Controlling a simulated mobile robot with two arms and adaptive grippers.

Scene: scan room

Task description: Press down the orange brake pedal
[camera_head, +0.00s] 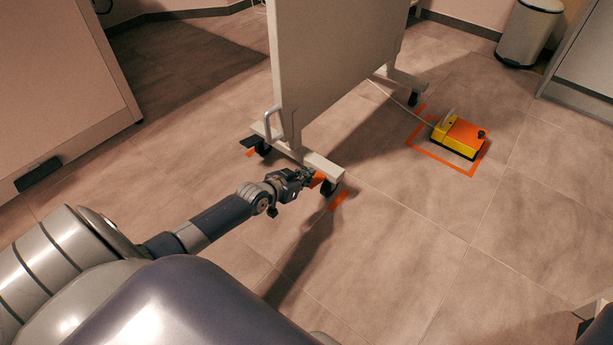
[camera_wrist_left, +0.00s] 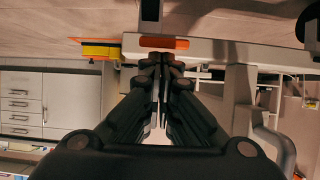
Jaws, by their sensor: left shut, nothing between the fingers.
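The orange brake pedal (camera_head: 317,180) sits at the near end of the foot bar of the upright screen (camera_head: 335,65), just above a caster (camera_head: 330,188). An orange patch (camera_wrist_left: 165,43), apparently the pedal, shows on the bar in the left wrist view, just beyond the fingertips. My left gripper (camera_head: 308,174) is shut and empty, its tips close beside the pedal. It also shows in the left wrist view (camera_wrist_left: 160,62), fingers together. I cannot tell whether the tips touch the pedal. My right gripper is not in view.
A yellow and orange foot switch box (camera_head: 460,137) lies inside an orange floor outline to the right, with a cable. The screen's grey handle (camera_head: 272,124) stands left of the gripper. A bin (camera_head: 527,32) is far right. Open floor lies in front.

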